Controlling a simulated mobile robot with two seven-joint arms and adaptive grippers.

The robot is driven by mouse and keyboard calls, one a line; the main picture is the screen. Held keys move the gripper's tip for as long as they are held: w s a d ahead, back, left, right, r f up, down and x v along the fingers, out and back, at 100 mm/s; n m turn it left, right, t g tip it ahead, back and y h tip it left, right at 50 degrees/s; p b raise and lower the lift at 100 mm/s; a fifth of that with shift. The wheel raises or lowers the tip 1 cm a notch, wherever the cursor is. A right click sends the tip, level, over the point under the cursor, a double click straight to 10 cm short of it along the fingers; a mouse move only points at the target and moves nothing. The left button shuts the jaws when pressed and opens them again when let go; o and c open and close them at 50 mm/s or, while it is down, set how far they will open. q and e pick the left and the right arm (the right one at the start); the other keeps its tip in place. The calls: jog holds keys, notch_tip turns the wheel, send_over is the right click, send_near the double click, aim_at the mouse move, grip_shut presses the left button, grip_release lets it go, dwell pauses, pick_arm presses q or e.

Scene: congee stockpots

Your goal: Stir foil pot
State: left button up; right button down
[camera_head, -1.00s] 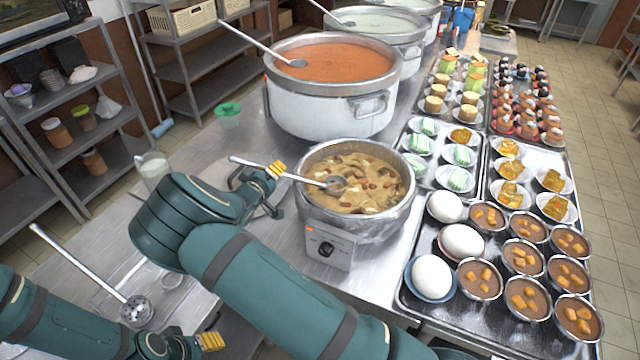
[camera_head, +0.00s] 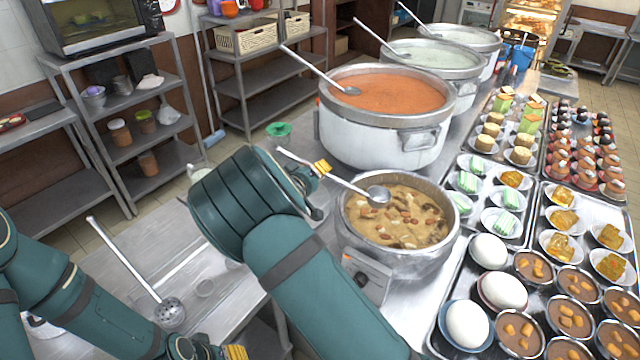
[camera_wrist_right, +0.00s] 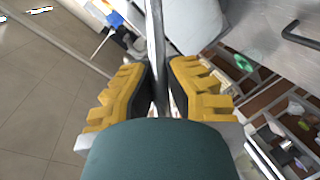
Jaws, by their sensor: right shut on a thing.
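The foil pot (camera_head: 398,262) is a silvery pot of brown congee (camera_head: 400,218) with red and pale pieces, on a base with a dial. My right gripper (camera_head: 322,168) is shut on the handle of a steel ladle (camera_head: 300,160), left of the pot. The ladle's bowl (camera_head: 378,195) is over the back left part of the congee, near the rim; I cannot tell how deep it sits. The right wrist view shows the handle (camera_wrist_right: 154,40) between the yellow finger pads (camera_wrist_right: 160,88). My left gripper (camera_head: 235,352) is at the bottom edge, partly cut off, its opening unclear.
A large pot of orange soup (camera_head: 375,135) stands behind the foil pot, with more big pots beyond. Trays of eggs and filled bowls (camera_head: 480,325) are close on the right. A slotted ladle (camera_head: 168,312) lies on the left counter. A green cup (camera_head: 279,130) is behind my right arm.

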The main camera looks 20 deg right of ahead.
pick_arm(q)
notch_tip(320, 180, up, 4)
jog(key=p, duration=0.4)
pick_arm(e)
jog(key=s+d+r+m+y, duration=0.2)
jog(key=d+r, duration=0.4)
jog(key=d, duration=0.4)
jog(key=s+d+r+m+y, duration=0.2)
jog(key=d+r, duration=0.5)
jog(key=d, duration=0.3)
jog(key=b, duration=1.7)
send_over(388, 195)
jog(key=shift+g, duration=0.3)
notch_tip(388, 195, down, 16)
jog(key=shift+r, duration=0.1)
pick_arm(q)
notch_tip(388, 195, down, 17)
jog(key=s, duration=0.2)
jog(key=shift+d+f+g, duration=0.15)
jog(key=shift+d+g, duration=0.2)
jog(key=shift+g, duration=0.05)
